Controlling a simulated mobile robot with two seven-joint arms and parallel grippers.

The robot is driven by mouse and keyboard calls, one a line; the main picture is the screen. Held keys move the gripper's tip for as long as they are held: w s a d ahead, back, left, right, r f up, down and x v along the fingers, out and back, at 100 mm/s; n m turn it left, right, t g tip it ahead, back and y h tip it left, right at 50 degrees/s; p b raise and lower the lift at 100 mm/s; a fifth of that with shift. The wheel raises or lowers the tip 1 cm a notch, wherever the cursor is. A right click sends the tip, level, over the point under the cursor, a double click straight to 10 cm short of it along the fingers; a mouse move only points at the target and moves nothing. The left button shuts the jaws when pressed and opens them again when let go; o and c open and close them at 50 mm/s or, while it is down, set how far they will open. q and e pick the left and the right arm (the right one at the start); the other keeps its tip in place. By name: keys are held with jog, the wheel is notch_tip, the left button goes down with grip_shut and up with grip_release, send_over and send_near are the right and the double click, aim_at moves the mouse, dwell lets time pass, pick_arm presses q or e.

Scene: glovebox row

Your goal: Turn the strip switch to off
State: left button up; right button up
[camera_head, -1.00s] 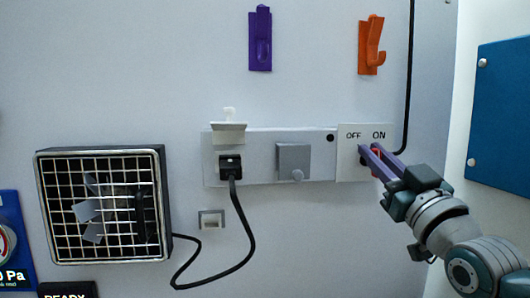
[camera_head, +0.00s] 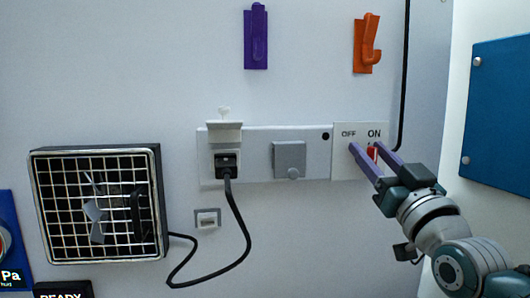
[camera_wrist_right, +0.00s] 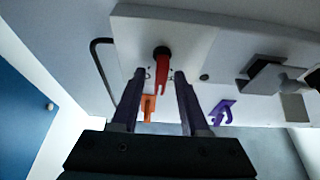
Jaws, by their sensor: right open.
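The strip switch is a red lever (camera_head: 372,152) on the white OFF/ON plate (camera_head: 345,168) at the right end of the power strip (camera_head: 257,165). In the head view the red lever shows under the word ON, to the right of the word OFF. My right gripper (camera_head: 365,147) is open, with its two purple fingers at the plate, one on each side of the lever. In the right wrist view the red lever (camera_wrist_right: 162,65) lies between the open fingers (camera_wrist_right: 158,78); I cannot tell whether either finger touches it. My left gripper is not in view.
A black plug (camera_head: 226,166) sits in the strip's left socket under a raised cover; its cable runs to a caged fan (camera_head: 98,204). A closed grey cover (camera_head: 289,159) is beside it. Purple (camera_head: 256,38) and orange (camera_head: 367,45) hooks hang above. A blue panel (camera_head: 497,110) is at right.

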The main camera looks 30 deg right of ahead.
jog(key=b+v, duration=0.2)
jog(key=v, duration=0.8)
jog(key=shift+b, duration=0.35)
